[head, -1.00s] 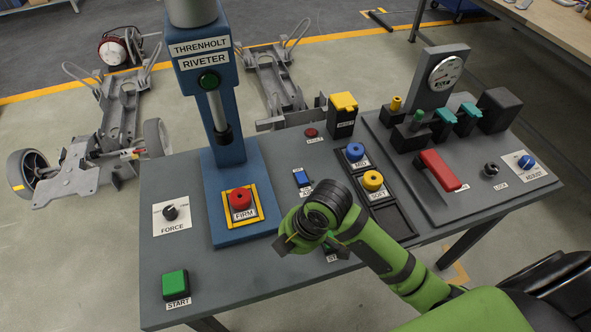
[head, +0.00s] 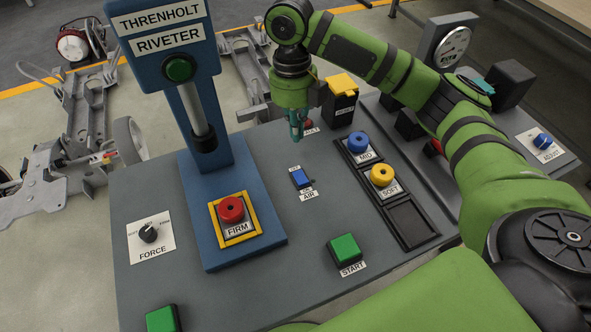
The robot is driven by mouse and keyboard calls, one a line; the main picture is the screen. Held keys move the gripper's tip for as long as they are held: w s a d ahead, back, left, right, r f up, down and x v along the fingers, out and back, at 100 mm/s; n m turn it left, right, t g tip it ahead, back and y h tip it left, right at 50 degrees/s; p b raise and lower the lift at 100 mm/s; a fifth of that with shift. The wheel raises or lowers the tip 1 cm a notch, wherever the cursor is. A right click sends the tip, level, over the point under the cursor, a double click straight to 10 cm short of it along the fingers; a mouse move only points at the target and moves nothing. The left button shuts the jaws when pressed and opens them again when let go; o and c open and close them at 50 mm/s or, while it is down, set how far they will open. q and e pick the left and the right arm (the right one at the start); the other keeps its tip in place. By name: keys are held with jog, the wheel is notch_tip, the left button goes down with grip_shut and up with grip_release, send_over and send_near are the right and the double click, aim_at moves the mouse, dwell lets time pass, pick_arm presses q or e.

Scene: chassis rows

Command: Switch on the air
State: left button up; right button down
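The blue AIR switch (head: 301,178) is a small rocker on the grey table top, with a label above it and the AIR label (head: 308,194) below it. Its tilt is too small to read. My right gripper (head: 297,136) points down above the table, behind the switch in the picture and apart from it. Its teal fingers look close together, but whether they are fully shut cannot be told. It holds nothing that I can see. My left gripper does not show.
The blue riveter (head: 195,130) stands left of the switch, with a red FIRM button (head: 231,209) on its base. A black tray (head: 409,222) with MID (head: 358,143) and SOFT (head: 382,175) knobs lies to the right. A green START button (head: 344,249) is in front. A yellow-topped box (head: 341,92) stands behind.

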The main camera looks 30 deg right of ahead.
aim_at(300, 184)
jog(key=shift+s+r, duration=0.1)
jog(key=shift+r, duration=0.05)
jog(key=f, duration=0.4)
jog(key=s+f+p, duration=0.1)
jog(key=f, duration=0.4)
jog(key=f+p, duration=0.1)
jog(key=f, duration=0.4)
jog(key=shift+s, duration=0.3)
jog(key=shift+s+f+t+p, duration=0.35)
jog(key=shift+t+p, duration=0.25)
jog(key=shift+p, duration=0.45)
jog(key=shift+s+f+b, duration=0.1)
jog(key=shift+f+b, duration=0.05)
jog(key=shift+b, duration=0.15)
jog(key=shift+a, duration=0.1)
